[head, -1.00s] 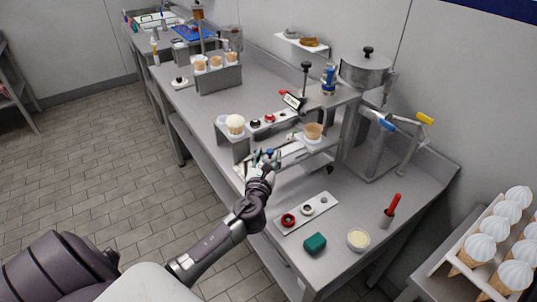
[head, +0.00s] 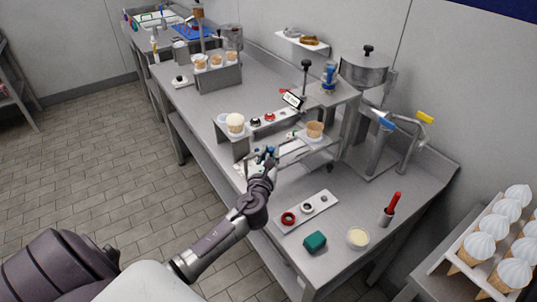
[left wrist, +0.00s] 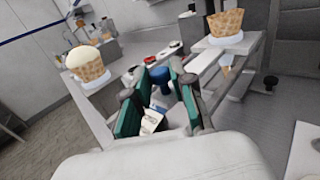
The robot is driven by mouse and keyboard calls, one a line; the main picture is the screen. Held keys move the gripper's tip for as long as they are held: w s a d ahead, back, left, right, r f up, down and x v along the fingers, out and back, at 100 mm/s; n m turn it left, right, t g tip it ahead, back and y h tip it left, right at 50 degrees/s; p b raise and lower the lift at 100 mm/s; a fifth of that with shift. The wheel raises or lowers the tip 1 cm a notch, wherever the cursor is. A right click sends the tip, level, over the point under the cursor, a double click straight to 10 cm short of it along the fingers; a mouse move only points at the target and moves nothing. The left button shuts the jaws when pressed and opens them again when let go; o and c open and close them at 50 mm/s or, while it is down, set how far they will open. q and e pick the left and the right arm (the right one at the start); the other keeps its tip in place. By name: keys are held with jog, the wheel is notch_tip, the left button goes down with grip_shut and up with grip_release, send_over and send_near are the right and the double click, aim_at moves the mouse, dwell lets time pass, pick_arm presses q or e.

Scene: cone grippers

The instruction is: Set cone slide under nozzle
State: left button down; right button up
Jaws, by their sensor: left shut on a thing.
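My left gripper (head: 265,161) is at the front of the metal cone station on the bench. In the left wrist view its teal-padded fingers (left wrist: 153,85) are shut around a blue knob (left wrist: 161,76), with a pale piece below it. A waffle cone (head: 315,129) stands upright in a white holder at the right end of the slide; the cone also shows in the wrist view (left wrist: 226,22). A filled cone (head: 235,123) stands at the left end. I cannot clearly make out the nozzle or whether it is above the empty cone. My right gripper is not in view.
A lidded metal pot (head: 367,72) with blue and yellow handles stands behind right. A strip of rings (head: 306,212), a green block (head: 315,241), a cream bowl (head: 358,238) and a red-handled tool (head: 392,207) lie in front. A cone rack (head: 219,78) stands farther left.

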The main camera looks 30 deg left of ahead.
aim_at(281, 155)
pick_arm(q)
jog(key=w, duration=0.1)
jog(key=w+d, duration=0.1)
jog(key=w, duration=0.1)
jog(key=shift+w+d, duration=0.2)
jog(key=shift+s+r, duration=0.1)
jog(key=shift+r, duration=0.05)
jog(key=c, duration=1.3)
grip_release()
jog(key=o, duration=0.3)
jog(key=shift+w+d, duration=0.1)
jog(key=shift+w, duration=0.1)
jog(key=v, duration=1.2)
